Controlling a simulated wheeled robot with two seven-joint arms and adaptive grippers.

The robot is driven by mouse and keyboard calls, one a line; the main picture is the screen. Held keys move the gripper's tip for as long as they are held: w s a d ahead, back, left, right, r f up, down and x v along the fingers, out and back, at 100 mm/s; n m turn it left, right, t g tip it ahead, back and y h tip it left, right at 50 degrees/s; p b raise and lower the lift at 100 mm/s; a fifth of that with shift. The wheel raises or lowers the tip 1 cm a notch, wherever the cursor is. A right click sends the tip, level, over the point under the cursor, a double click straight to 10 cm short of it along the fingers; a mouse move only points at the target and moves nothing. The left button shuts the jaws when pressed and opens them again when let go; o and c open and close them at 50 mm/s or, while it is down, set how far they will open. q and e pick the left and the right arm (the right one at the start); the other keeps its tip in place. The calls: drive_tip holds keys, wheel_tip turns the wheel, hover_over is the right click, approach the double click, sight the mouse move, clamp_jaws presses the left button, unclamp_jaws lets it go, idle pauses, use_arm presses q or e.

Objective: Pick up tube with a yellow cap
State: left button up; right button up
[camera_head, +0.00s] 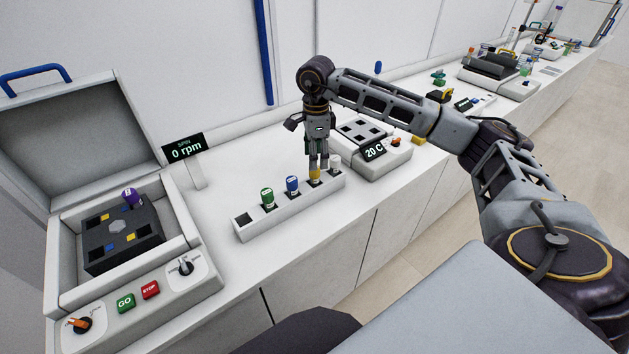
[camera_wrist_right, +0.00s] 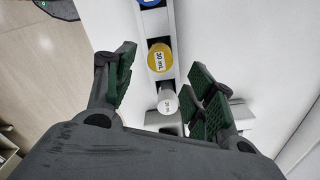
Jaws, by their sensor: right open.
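The tube with a yellow cap (camera_head: 315,174) stands upright in a white rack (camera_head: 241,237) on the bench. Its cap, marked 20 mL, also shows from above in the right wrist view (camera_wrist_right: 160,57). My right gripper (camera_head: 318,165) points down directly over the yellow cap in the head view. In the right wrist view its green-padded fingers (camera_wrist_right: 158,85) are spread apart with nothing between them gripped; the yellow cap lies just ahead of the gap. My left gripper is not in view.
The rack also holds a green-capped tube (camera_head: 267,197), a blue-capped tube (camera_head: 292,185) and a white-capped tube (camera_head: 335,162) close beside the yellow one. An open centrifuge (camera_head: 190,262) stands at left. A 20 C block (camera_head: 391,158) sits behind right of the rack.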

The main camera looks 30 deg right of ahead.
sight(315, 182)
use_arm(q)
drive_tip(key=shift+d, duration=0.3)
use_arm(e)
drive_tip(key=shift+f, duration=0.35)
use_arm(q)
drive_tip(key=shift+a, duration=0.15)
use_arm(e)
drive_tip(key=shift+f, duration=0.5)
wheel_tip(315, 182, down, 3)
drive_tip(key=shift+a+r+p, duration=0.1)
drive_tip(key=shift+a+p, duration=0.05)
drive_tip(key=shift+p, duration=0.4)
drive_tip(key=shift+f, duration=0.7)
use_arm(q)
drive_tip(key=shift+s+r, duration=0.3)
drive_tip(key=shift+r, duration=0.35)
use_arm(e)
drive_tip(key=c, duration=1.1)
